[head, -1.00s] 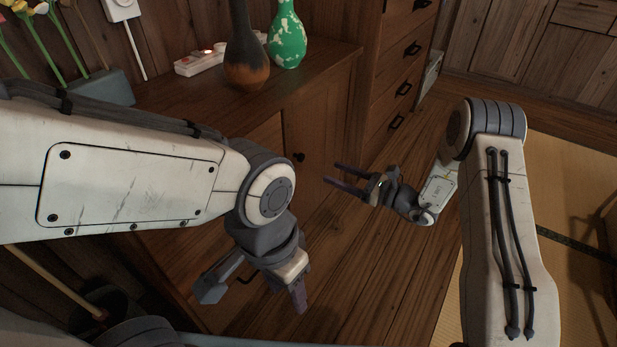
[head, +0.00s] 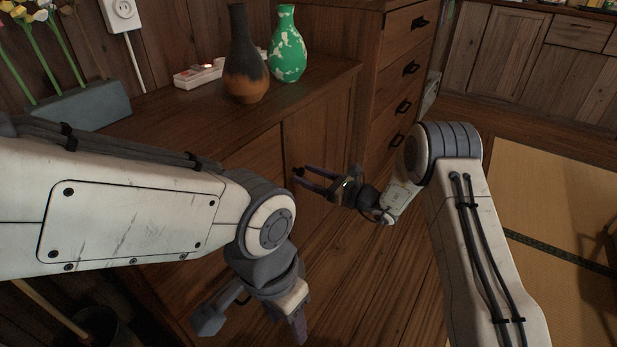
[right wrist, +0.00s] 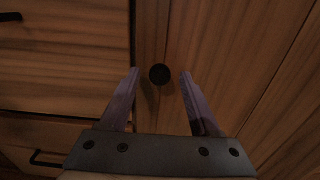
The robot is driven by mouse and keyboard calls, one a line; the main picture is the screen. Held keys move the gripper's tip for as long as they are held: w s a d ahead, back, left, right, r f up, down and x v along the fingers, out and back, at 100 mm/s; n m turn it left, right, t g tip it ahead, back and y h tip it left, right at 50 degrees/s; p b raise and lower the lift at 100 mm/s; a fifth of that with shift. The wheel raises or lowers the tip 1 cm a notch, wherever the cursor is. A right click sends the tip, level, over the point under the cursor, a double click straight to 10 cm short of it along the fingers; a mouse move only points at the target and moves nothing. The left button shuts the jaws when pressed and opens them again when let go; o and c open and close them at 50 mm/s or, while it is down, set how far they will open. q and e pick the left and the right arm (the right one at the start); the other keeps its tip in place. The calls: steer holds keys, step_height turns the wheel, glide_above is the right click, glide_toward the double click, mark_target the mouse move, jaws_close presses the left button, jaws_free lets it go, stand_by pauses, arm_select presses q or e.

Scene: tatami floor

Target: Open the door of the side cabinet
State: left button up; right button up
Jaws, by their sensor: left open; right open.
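The side cabinet (head: 165,138) is a low brown wooden unit along the left wall. Its door (head: 325,135) is shut, at the right part of the front. A round dark knob (right wrist: 159,74) shows in the right wrist view, between and just beyond the fingertips. My right gripper (head: 298,176) is open with its fingers pointing at the door, on either side of the knob; it also shows in the right wrist view (right wrist: 160,72). Whether the fingers touch the knob is unclear. My left gripper (head: 300,330) hangs low before the cabinet, pointing down, open and empty.
A drawer chest (head: 405,75) stands just right of the cabinet. Wooden floor (head: 375,280) is clear before it.

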jaws_close()
stand_by(1.4)
